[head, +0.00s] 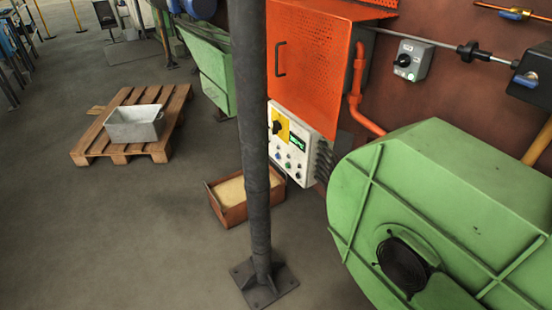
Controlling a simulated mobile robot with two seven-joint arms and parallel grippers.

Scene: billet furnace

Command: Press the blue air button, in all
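A pale control panel (295,150) is fixed under the orange cabinet, partly behind a dark upright post. It carries a black rotary knob on a yellow plate (281,125), a small green-lit display (297,142) and several small buttons. One button at the panel's lower left looks blue (278,157), close beside the post; its label is too small to read. The post may hide the panel's left edge. Neither of my grippers is in view.
The dark post (256,160) stands on a bolted base plate in front of the panel. A big green blower housing (440,190) fills the right. A pallet (90,146) bears a metal tub. Floor at left front is clear.

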